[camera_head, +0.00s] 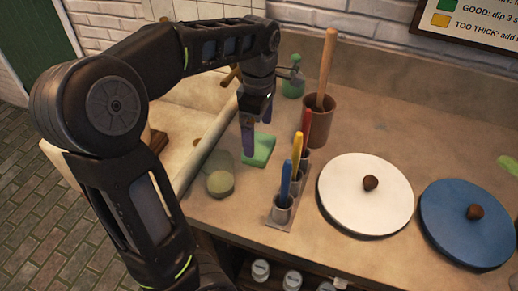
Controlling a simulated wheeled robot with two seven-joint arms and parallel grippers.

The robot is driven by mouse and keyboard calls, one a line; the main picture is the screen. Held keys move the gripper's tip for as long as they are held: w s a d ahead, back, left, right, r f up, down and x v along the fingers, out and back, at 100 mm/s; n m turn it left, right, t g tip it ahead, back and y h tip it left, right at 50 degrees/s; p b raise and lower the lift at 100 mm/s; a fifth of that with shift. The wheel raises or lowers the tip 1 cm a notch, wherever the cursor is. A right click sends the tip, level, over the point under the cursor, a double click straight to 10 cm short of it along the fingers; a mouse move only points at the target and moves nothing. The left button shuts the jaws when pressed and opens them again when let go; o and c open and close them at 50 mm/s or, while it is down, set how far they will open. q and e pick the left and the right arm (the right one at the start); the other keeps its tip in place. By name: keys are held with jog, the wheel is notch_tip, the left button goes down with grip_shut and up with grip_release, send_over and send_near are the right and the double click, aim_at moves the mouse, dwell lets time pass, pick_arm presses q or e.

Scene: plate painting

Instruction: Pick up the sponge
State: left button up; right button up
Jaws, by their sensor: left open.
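The sponge (263,147) is a flat green block lying on the counter, left of the brush holder. My left gripper (258,138) reaches down over it with two purple fingers. The fingers are apart, with nothing seen between them. The nearer fingertip overlaps the sponge's left part in the picture; I cannot tell whether it touches. My right gripper is out of view.
A holder (280,218) with blue, yellow and red-handled tools stands right of the sponge. A brown cup (325,128) holds a wooden stick. A green spray bottle (293,82) is behind. A round pale green item (220,183) sits in front. White (345,205) and blue (455,235) discs lie right.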

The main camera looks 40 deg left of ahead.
aim_at(259, 145)
pick_arm(q)
notch_tip(259, 145, down, 5)
jog(key=shift+f, duration=0.15)
dwell(0.5)
dwell(0.4)
jog(key=c, duration=1.3)
notch_tip(259, 145, up, 10)
jog(key=shift+r+p, duration=0.1)
jog(key=shift+p, duration=0.25)
